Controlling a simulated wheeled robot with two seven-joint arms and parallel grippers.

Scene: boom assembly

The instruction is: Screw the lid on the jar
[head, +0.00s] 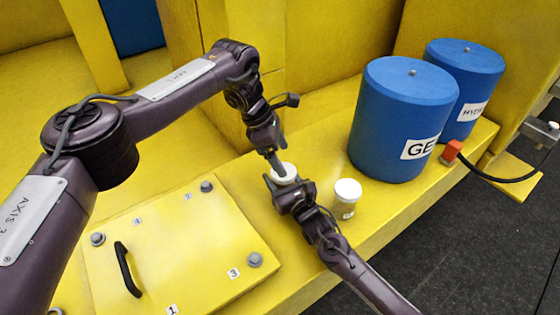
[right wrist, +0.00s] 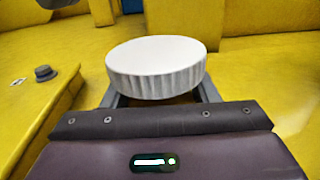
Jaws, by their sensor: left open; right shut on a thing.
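A white ridged lid (right wrist: 156,68) sits level above the fingers of my right gripper (right wrist: 160,100) in the right wrist view. It also shows in the head view (head: 284,174). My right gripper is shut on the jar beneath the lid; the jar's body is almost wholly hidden. My left gripper (head: 277,163) is open and points down at the lid's far left edge in the head view; whether it touches cannot be told. A second jar (head: 346,205) with a white lid stands upright on the yellow ledge, right of my right gripper.
Two blue canisters (head: 403,122) (head: 466,88) stand at the back right. A yellow panel (head: 190,245) with a black handle (head: 127,269) and bolts lies at the left. A red block (head: 451,152) with a black cable is by the ledge's right end.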

